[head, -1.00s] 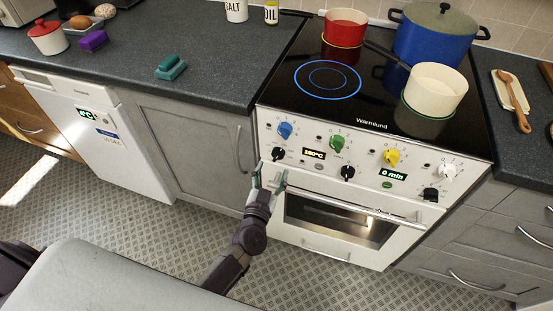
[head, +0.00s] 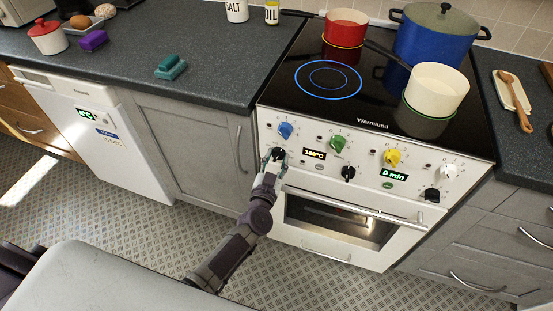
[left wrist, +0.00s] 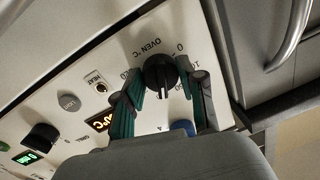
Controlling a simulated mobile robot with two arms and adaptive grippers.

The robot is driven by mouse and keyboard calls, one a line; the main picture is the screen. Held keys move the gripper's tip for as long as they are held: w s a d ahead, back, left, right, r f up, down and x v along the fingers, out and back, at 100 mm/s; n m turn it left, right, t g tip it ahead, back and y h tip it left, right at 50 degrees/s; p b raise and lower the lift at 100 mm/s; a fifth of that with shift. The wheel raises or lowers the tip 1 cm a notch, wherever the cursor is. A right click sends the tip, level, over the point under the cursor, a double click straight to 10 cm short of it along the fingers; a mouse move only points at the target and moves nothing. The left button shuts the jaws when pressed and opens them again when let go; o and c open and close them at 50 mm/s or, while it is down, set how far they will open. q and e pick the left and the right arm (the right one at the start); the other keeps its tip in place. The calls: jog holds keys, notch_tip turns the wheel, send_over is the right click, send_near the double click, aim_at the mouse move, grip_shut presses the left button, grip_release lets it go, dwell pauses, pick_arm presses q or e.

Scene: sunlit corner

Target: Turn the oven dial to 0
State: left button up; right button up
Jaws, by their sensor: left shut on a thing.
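The oven dial (head: 278,153) is the black knob at the left end of the stove's lower row. In the left wrist view the dial (left wrist: 160,72) shows close up, with "OVEN °C" and a 0 printed around it and a white pointer line facing down in the picture. My left gripper (head: 272,158) is at the dial, its green fingers on either side of it, shut on it. The oven display (head: 314,155) beside it seems to read 180°C. My right gripper is not in view.
Blue (head: 285,130), green (head: 338,144) and yellow (head: 392,157) knobs sit above on the same panel, with another black knob (head: 348,173) to the right. The oven door handle (head: 350,205) runs below. Pots stand on the hob above.

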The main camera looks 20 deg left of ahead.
pick_arm(q)
jog(key=shift+c, duration=0.8)
